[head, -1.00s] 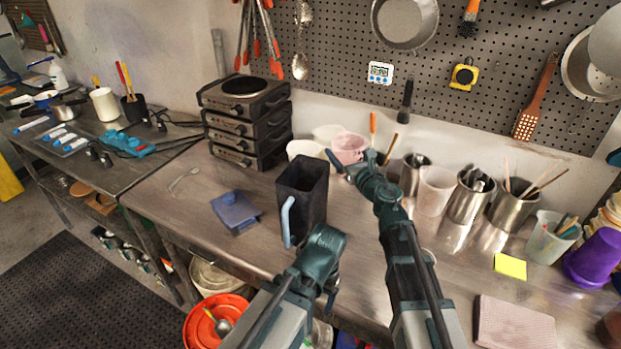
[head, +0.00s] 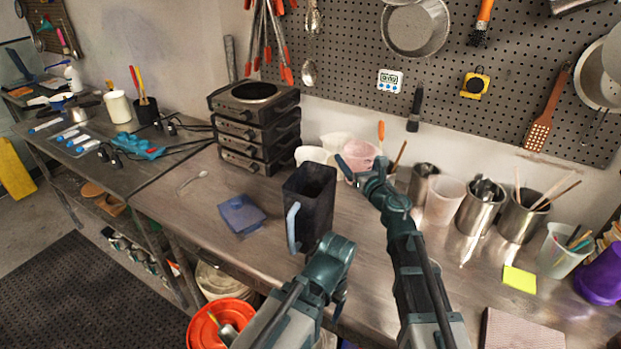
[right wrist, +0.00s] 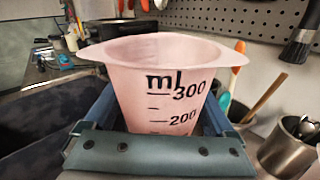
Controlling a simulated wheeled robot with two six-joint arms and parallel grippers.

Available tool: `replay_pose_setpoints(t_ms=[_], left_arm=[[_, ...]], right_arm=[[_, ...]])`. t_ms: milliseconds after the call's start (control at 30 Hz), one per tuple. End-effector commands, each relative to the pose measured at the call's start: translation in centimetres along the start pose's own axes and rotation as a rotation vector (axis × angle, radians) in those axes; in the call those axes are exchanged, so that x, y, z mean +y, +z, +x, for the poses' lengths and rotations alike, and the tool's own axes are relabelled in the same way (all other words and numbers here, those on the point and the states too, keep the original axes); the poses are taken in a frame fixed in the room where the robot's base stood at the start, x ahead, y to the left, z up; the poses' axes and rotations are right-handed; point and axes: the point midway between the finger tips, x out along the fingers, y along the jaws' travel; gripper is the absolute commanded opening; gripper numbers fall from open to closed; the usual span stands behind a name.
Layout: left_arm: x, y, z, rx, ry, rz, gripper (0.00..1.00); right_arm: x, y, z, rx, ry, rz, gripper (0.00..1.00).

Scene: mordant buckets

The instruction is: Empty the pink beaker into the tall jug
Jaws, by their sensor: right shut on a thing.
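The pink beaker (head: 360,152) is at the back of the bench, beside pale beakers, behind and right of the tall jug. My right gripper (head: 362,170) is shut on it. In the right wrist view the beaker (right wrist: 165,85) is upright between the fingers, with its ml marks facing me; its contents are hidden, and I cannot tell if it is off the bench. The tall jug (head: 318,205) is dark and upright, with a light blue handle at its front left. My left gripper (head: 338,290) is in front of the jug, its jaws not clear.
Pale beakers (head: 312,155) stand close left of the pink one. Steel pots (head: 480,208) and a clear beaker (head: 443,203) stand to the right. Stacked hotplates (head: 255,128) are at the back left. A blue flat item (head: 241,215) lies left of the jug. A yellow note (head: 519,279) lies right.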

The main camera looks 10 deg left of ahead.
Motion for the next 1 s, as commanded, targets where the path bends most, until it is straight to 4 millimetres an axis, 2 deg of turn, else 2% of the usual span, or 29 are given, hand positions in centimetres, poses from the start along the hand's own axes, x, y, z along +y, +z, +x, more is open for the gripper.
replay_pose_setpoints(t_ms=[167, 500, 1000], left_arm=[[-0.1, 0.1, -1.2, 0.0, 0.0, 0.0, 0.8], [-0.6, 0.3, -6.0, 0.0, 0.0, 0.0, 0.8], [-0.6, 0.3, -6.0, 0.0, 0.0, 0.0, 0.8]], right_arm=[[0.1, 1.2, 0.0, 0.0, 0.0, 0.0, 0.27], [0.6, 6.0, 0.0, 0.0, 0.0, 0.0, 0.27], [0.6, 6.0, 0.0, 0.0, 0.0, 0.0, 0.27]])
